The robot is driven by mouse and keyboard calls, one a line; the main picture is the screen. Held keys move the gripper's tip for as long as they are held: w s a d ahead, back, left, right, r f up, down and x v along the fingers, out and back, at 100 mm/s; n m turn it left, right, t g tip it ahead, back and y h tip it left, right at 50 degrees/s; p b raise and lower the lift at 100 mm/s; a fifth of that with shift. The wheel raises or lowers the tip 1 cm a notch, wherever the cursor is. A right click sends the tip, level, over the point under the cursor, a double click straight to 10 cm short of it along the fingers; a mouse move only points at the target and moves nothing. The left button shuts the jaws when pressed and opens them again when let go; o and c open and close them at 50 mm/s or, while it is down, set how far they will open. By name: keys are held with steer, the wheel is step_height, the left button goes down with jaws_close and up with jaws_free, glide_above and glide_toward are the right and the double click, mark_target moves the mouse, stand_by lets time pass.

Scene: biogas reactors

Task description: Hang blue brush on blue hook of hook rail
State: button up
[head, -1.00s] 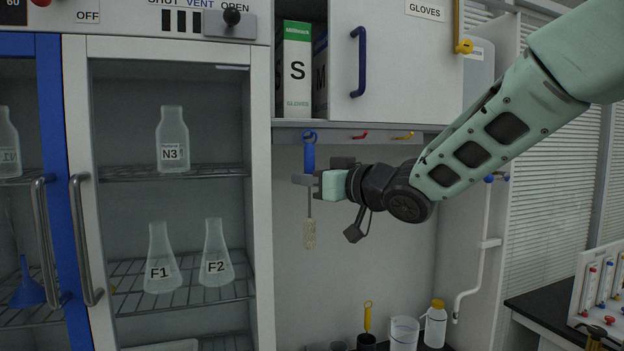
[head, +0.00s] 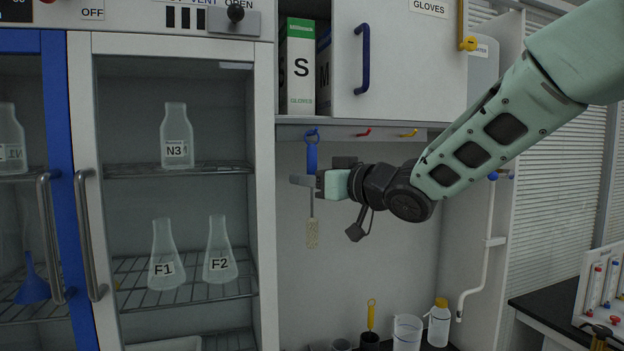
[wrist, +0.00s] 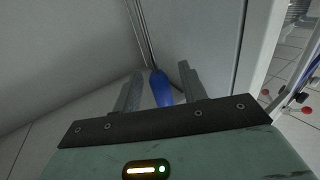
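The blue brush hangs upright, with its blue handle (head: 311,157) and loop at the top and pale bristles (head: 312,234) at the bottom. Its loop is at the hook rail (head: 388,134), left of the red hook (head: 363,132). The blue hook blends with the loop, so I cannot tell exactly how the loop sits on it. My gripper (head: 308,181) is at the lower handle. In the wrist view, the blue handle (wrist: 160,88) stands between my two fingers (wrist: 160,92), with narrow gaps on both sides. The fingers look open around it.
A yellow hook (head: 409,133) is farther right on the rail, under the wall cabinet (head: 400,60). A glass-door cabinet (head: 265,200) with flasks stands left. Below are a yellow-handled brush (head: 371,314), a beaker (head: 407,332) and a bottle (head: 439,325).

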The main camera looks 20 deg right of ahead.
steer(key=shift+s+d, duration=0.25)
steer(key=shift+s, duration=0.15)
steer(key=p+v, duration=0.1)
steer(key=v, duration=1.5)
steer(key=shift+s, duration=0.2)
steer(key=shift+d, duration=0.1)
